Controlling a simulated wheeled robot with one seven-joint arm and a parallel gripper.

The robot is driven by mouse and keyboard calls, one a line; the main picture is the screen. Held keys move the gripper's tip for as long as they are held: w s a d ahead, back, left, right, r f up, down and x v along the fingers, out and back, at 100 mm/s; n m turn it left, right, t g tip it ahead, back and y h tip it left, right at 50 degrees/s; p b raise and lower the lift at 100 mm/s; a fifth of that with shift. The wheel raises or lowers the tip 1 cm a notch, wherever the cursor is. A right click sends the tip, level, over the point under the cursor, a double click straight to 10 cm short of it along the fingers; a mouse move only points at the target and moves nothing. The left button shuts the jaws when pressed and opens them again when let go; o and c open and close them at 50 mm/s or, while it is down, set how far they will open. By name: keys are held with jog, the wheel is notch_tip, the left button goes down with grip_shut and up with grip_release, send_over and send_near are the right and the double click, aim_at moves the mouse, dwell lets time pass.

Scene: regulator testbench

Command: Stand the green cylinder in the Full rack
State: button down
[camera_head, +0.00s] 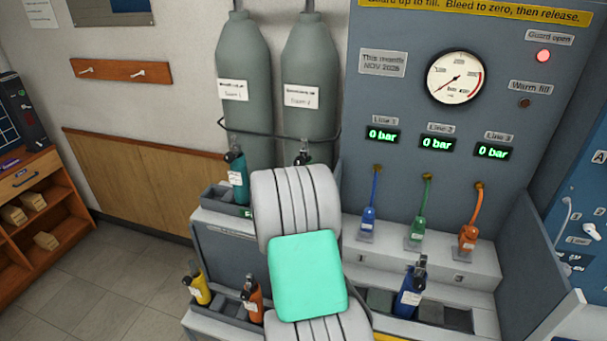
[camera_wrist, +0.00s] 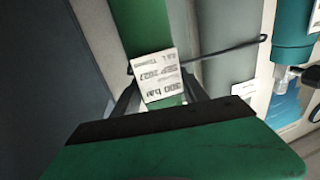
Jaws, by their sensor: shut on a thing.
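The green cylinder (camera_wrist: 140,25) is between my gripper's (camera_wrist: 160,95) fingers in the wrist view, shut on it around its white label, which reads upside down. In the head view my arm covers my gripper and the cylinder's body. A dark valve top (camera_head: 303,155) shows just above my arm; I cannot tell for sure that it belongs to the green cylinder. The upper rack (camera_head: 216,199), with a green sign starting with "F", is partly behind my arm. A teal cylinder (camera_head: 237,172) stands in it; a teal cylinder also shows at the right in the wrist view (camera_wrist: 293,28).
Two large grey cylinders (camera_head: 246,95) stand behind a rail above the rack. A lower rack (camera_head: 222,318) holds yellow (camera_head: 199,285) and orange (camera_head: 253,300) cylinders. A blue cylinder (camera_head: 409,294) stands right of my arm. Three hoses hang on the panel (camera_head: 400,130).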

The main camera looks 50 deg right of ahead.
jog(key=c, duration=0.9)
grip_release()
jog(key=shift+r, duration=0.15)
jog(key=o, duration=0.4)
notch_tip(320, 180, up, 2)
jog(key=shift+s+r+b, duration=0.1)
jog(key=shift+b, duration=0.55)
jog(key=s+a+r, duration=0.1)
jog(key=r, duration=0.1)
jog(key=s+a+r, duration=0.1)
jog(key=r, duration=0.1)
jog(key=s+a+r+b, duration=0.1)
jog(key=s+r, duration=0.1)
jog(key=shift+a+r, duration=0.15)
jog(key=shift+r, duration=0.15)
jog(key=s+a+r, duration=0.1)
jog(key=s+a, duration=0.1)
jog(key=s+a+r+b, duration=0.1)
jog(key=s, duration=0.1)
jog(key=s+a+r+b, duration=0.1)
jog(key=s+a+r, duration=0.1)
jog(key=shift+s+a, duration=0.35)
